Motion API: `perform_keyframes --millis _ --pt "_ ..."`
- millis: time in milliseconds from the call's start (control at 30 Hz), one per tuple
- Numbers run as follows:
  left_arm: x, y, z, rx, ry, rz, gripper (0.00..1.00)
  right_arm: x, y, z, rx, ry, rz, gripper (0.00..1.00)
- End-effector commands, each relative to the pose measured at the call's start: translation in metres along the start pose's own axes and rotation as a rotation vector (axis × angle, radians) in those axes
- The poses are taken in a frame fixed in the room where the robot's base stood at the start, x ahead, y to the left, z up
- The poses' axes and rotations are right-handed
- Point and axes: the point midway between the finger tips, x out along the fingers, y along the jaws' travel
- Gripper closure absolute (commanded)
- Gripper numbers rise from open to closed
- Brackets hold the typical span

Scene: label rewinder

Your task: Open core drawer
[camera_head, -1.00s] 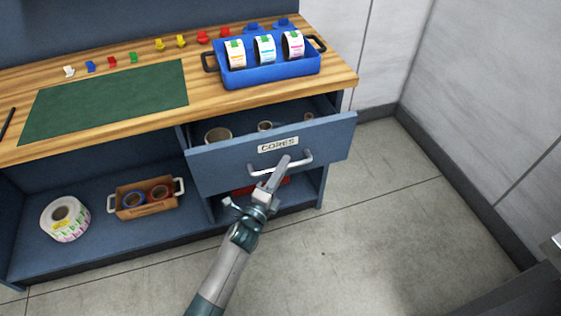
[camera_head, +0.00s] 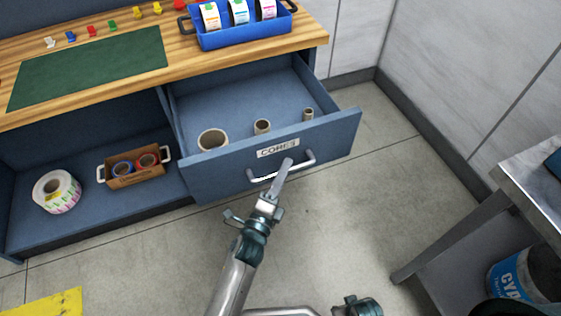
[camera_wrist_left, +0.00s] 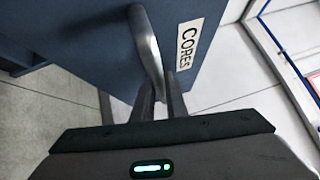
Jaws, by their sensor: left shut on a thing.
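The blue core drawer (camera_head: 330,141), labelled CORES (camera_head: 278,148), is pulled well out from under the bench. Several cardboard cores of different sizes stand inside along its front, the widest core (camera_head: 212,140) at the left. My left gripper (camera_head: 283,175) is shut on the drawer's silver handle (camera_head: 309,160). In the left wrist view the fingers (camera_wrist_left: 160,100) close around the handle (camera_wrist_left: 146,45), beside the label (camera_wrist_left: 187,45). Low in the head view, a teal and grey piece at the bottom edge is mine, but no right gripper fingers show clearly.
A wooden bench top (camera_head: 190,55) carries a green mat (camera_head: 90,65), coloured clips and a blue tray (camera_head: 245,36) of label rolls. On the shelf are a large label roll (camera_head: 57,191) and a cardboard box (camera_head: 137,178). A metal table (camera_head: 530,165) stands at right. Floor before the drawer is open.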

Motion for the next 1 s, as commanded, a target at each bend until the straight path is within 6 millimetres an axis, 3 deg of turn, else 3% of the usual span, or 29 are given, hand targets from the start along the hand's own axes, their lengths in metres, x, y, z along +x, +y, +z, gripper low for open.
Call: perform_keyframes --millis 367,400,467,800,1000 --pt "-0.002 0.001 -0.001 0.0 -0.001 0.002 1.0 0.0 -0.001 -0.001 0.0 0.003 -0.001 0.69" --pt "-0.002 0.001 -0.001 -0.001 -0.001 0.002 0.8 0.0 -0.001 -0.001 0.0 0.003 -0.001 0.69" --pt "-0.002 0.001 -0.001 0.0 -0.001 0.002 0.69 0.0 -0.001 -0.001 0.0 0.003 -0.001 0.69" --pt "-0.003 0.0 -0.001 0.0 0.0 0.001 0.69 0.0 -0.001 0.002 0.0 -0.002 -0.002 0.69" --pt "-0.013 0.001 -0.001 0.0 0.0 0.001 0.69 0.0 -0.002 0.005 0.0 -0.007 -0.002 0.69"
